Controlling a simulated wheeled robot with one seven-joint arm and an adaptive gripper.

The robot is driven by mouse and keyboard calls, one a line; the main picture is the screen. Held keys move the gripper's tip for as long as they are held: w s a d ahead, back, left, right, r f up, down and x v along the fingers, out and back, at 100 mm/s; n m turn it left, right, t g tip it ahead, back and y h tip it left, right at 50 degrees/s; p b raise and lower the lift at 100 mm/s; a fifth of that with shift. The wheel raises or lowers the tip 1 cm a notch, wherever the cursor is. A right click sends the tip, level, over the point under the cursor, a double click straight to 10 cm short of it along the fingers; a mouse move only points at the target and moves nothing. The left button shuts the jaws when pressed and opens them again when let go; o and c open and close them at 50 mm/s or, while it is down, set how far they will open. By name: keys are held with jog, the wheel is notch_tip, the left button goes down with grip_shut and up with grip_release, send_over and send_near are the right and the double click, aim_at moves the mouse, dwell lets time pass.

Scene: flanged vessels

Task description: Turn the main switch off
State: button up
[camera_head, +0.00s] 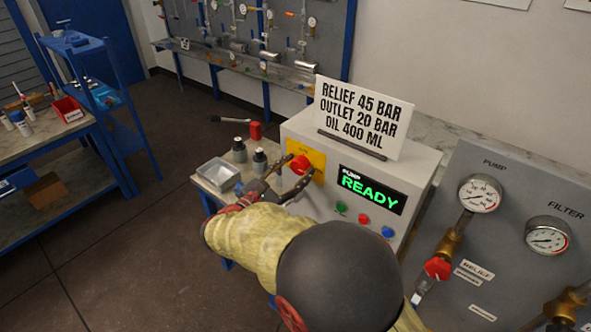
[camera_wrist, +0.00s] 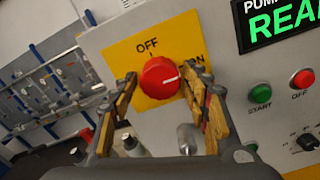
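The main switch is a red round knob (camera_wrist: 159,78) on a yellow plate (camera_wrist: 118,52) marked OFF at the top and ON at the right. Its white mark points right, toward ON. The knob (camera_head: 300,164) also shows in the head view, on the front of the grey pump cabinet (camera_head: 404,172). My gripper (camera_wrist: 159,72) is open, with one fingertip left of the knob and the other right of it, partly covering the word ON. I cannot tell whether the fingertips touch the knob. In the head view my gripper (camera_head: 286,181) is right in front of the plate.
The lit display (camera_head: 370,190) reads PUMP READY. Green START (camera_wrist: 260,93) and red OFF (camera_wrist: 302,78) buttons sit right of the knob. Dark bottles (camera_head: 239,150) and a grey tray (camera_head: 217,174) stand left of the cabinet. A gauge panel (camera_head: 510,250) stands at the right.

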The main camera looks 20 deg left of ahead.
jog(key=c, duration=0.8)
jog(key=shift+r+n+p, duration=0.1)
jog(key=shift+n+p, duration=0.2)
jog(key=shift+p, duration=0.5)
jog(key=n+p, duration=0.2)
jog(key=p, duration=0.1)
jog(key=shift+r, duration=0.2)
jog(key=n+p, duration=0.3)
jog(key=p, duration=0.2)
jog(key=shift+n+p, duration=0.3)
jog(key=shift+p, duration=0.1)
jog(key=n+p, duration=0.6)
jog(key=p, duration=0.1)
jog(key=shift+f, duration=0.1)
jog(key=n+p, duration=0.3)
jog(key=shift+n, duration=0.3)
jog(key=shift+f+n+p, duration=0.1)
jog(key=shift+n+p, duration=0.65)
jog(key=shift+n, duration=0.15)
jog(key=shift+f+n, duration=0.1)
jog(key=shift+n, duration=0.2)
